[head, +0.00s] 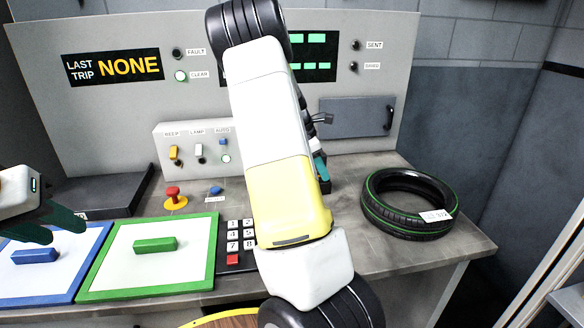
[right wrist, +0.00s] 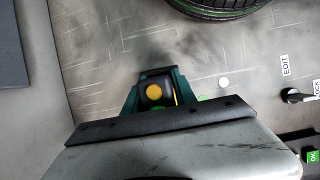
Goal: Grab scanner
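The scanner appears to be the dark object with a round yellow spot (right wrist: 154,91) in the right wrist view. It sits between the teal fingers of my right gripper (right wrist: 157,82), which bear on both its sides with no clear gap. My gripper body hides its lower part. In the head view my right arm covers most of this spot; a teal finger of my right gripper (head: 321,168) shows at the arm's right edge. My left gripper (head: 62,232) is at the left edge, its teal fingers apart and empty, above the blue-framed panel.
A tyre with a green stripe (head: 408,204) lies on the right of the grey bench (head: 385,255). A green-framed panel (head: 120,262), a blue-framed panel (head: 58,278) and a keypad (head: 232,262) lie at the front. A switch box (head: 183,140) and an upright console (head: 210,28) stand behind.

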